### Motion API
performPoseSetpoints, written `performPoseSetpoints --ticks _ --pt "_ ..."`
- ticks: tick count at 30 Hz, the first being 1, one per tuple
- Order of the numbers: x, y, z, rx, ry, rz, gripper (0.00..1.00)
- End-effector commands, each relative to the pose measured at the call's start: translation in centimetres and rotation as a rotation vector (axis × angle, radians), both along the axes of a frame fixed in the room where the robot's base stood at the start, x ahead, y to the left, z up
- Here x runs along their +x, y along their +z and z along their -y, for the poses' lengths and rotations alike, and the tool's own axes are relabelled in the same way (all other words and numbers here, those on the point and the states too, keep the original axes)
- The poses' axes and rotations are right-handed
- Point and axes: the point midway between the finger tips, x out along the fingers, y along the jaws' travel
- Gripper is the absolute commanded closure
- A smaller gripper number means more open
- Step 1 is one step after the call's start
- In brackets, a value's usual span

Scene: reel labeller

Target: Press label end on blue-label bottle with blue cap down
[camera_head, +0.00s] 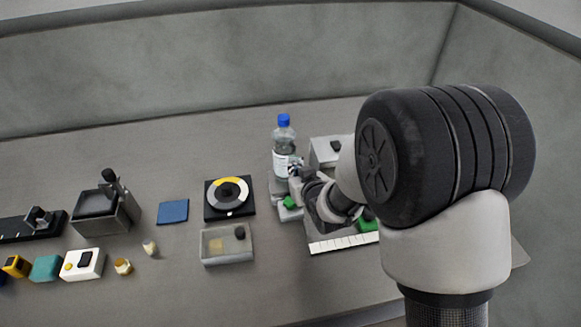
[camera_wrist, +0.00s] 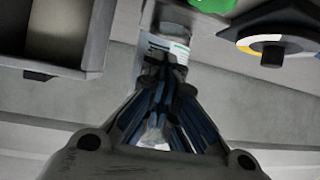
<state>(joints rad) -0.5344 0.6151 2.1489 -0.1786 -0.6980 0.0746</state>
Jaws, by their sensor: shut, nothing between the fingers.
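The clear bottle (camera_head: 284,141) with a blue cap (camera_head: 284,120) stands upright at the left end of the grey labeller (camera_head: 312,228). Its white label (camera_head: 281,164) faces my gripper (camera_head: 296,170), which is at the bottle's right front side. In the wrist view, the label (camera_wrist: 178,48) with dark print and a green band shows just beyond the fingertips of my gripper (camera_wrist: 168,72). The fingers are together with nothing between them. They overlap the label in the picture; I cannot tell whether they touch it. The label's end is not clearly visible behind the fingers.
The labeller has green parts (camera_head: 290,203) and a white scale strip (camera_head: 345,243). To its left lie a reel disc (camera_head: 212,210), a clear-lidded box (camera_head: 205,258), a blue pad (camera_head: 173,212) and a black-handled device (camera_head: 128,222). The back bench is clear.

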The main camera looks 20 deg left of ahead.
Motion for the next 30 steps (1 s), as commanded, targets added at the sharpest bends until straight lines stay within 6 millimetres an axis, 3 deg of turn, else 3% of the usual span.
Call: performPoseSetpoints --ticks 30 --pt "0.77 -0.03 -0.63 0.0 0.0 0.0 1.0"
